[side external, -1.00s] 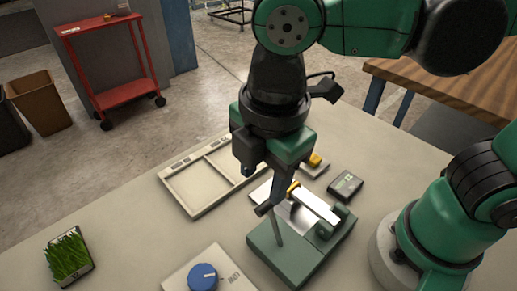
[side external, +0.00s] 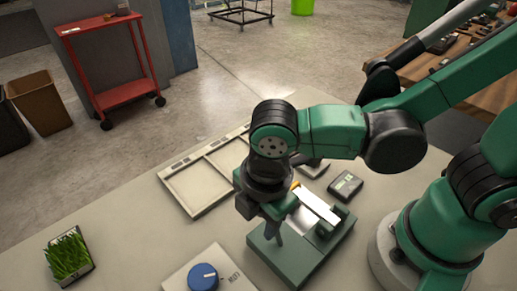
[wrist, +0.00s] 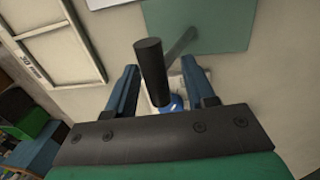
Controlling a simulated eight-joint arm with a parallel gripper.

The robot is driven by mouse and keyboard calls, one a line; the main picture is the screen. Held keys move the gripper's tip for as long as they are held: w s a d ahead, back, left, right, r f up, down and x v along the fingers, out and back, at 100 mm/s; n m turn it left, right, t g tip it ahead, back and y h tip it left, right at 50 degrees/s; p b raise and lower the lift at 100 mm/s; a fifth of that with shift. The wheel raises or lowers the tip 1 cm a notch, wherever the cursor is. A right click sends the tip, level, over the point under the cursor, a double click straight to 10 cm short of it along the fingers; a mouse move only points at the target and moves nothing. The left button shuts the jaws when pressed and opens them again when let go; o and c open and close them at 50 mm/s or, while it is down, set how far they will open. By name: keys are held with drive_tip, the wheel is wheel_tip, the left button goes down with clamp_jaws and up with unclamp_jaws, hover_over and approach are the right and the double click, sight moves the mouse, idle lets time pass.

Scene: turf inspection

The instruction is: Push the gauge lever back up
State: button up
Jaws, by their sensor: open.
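The gauge has a green base (side external: 300,262) with a bright metal strip (side external: 318,206) on top, and it stands on the table's front middle. In the wrist view, its lever shows as a grey bar (wrist: 181,44) ending in a black cylindrical grip (wrist: 151,72). My gripper (side external: 275,238) is low over the left part of the gauge and hides most of the lever there. In the wrist view, my gripper (wrist: 160,68) has its fingers apart, with the black grip appearing between them. I cannot tell whether either finger touches it.
A dial with a blue knob (side external: 203,277) stands at the front, left of the gauge. A pale divided tray (side external: 190,207) lies behind. A grass sample (side external: 68,256) sits at far left. A small dark box (side external: 345,187) lies right of the gauge.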

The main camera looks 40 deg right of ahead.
drive_tip(key=shift+f, duration=0.15)
clamp_jaws()
idle(1.4)
